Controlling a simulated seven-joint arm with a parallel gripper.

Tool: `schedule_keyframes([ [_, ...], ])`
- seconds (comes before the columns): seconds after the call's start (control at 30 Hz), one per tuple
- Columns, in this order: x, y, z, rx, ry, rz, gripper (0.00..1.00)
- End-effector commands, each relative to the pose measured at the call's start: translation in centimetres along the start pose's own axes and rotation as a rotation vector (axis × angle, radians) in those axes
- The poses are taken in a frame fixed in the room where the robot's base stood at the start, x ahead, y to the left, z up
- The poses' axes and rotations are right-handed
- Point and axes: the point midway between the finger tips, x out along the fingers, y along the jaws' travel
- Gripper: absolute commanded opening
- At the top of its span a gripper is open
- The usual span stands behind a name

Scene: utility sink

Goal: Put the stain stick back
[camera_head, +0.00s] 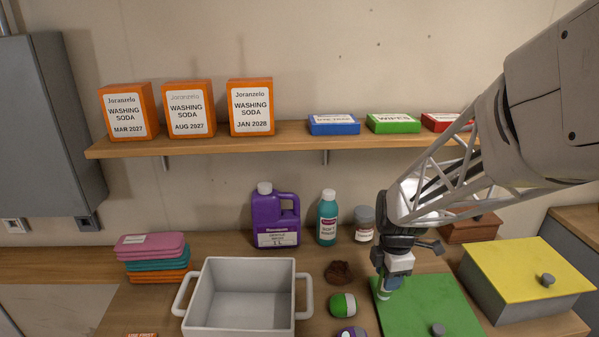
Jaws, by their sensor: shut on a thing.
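My gripper (392,274) points down above the left back part of a green lid (440,302) with a grey knob. It is shut on a small pale, bluish thing (383,291), which seems to be the stain stick. The fingers hide much of it and no label can be read. Its lower end is at or just above the green lid's left edge; I cannot tell whether it touches.
A white two-handled tub (241,318) stands left of centre. A green-and-white item (342,305) and a brown lump (339,272) lie between. A purple jug (276,219), teal bottle (327,222) and grey-capped jar (364,228) stand behind. A yellow-lidded box (530,272) is at right.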

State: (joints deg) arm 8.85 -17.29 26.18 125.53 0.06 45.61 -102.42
Motion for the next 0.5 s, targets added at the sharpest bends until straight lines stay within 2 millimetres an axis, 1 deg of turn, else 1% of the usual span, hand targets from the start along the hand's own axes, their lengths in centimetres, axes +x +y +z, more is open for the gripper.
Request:
schedule_keyframes([
  [0.03, 0.22, 0.17, 0.49, 0.021, 0.000, 0.000, 0.17],
  [0.17, 0.55, 0.46, 1.09, 0.053, 0.000, 0.001, 0.17],
  [0.5, 0.61, 0.52, 1.24, 0.062, 0.000, 0.001, 0.17],
])
